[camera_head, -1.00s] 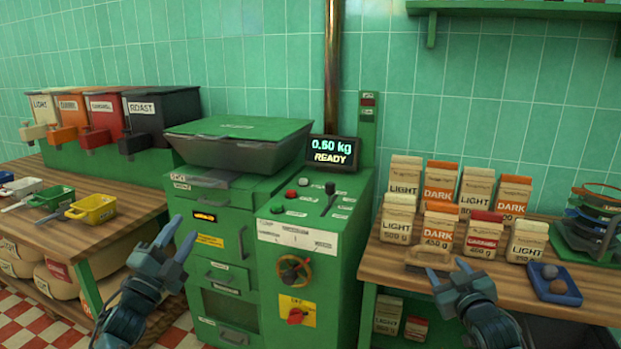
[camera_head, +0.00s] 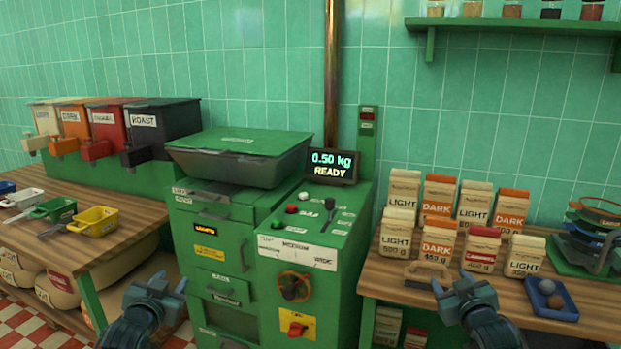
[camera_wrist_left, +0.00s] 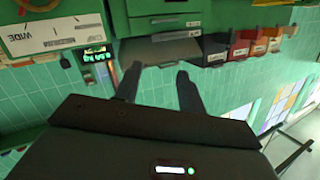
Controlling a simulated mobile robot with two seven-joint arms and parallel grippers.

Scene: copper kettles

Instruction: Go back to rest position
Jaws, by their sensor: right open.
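My left gripper (camera_head: 168,286) is at the lower left of the head view, in front of the green machine's left side and the wooden counter. Its two fingers stand apart with nothing between them, as the left wrist view (camera_wrist_left: 157,88) also shows. My right gripper (camera_head: 452,284) is at the lower right, in front of the right table's front edge. It is open and no object shows in it. Both hands appear at a similar height in the head view.
The green machine (camera_head: 225,240) stands in the middle; its display (camera_head: 332,166) reads 0.50 kg READY. The right table (camera_head: 390,278) carries several coffee bags (camera_head: 436,240) and a blue tray (camera_head: 553,312).

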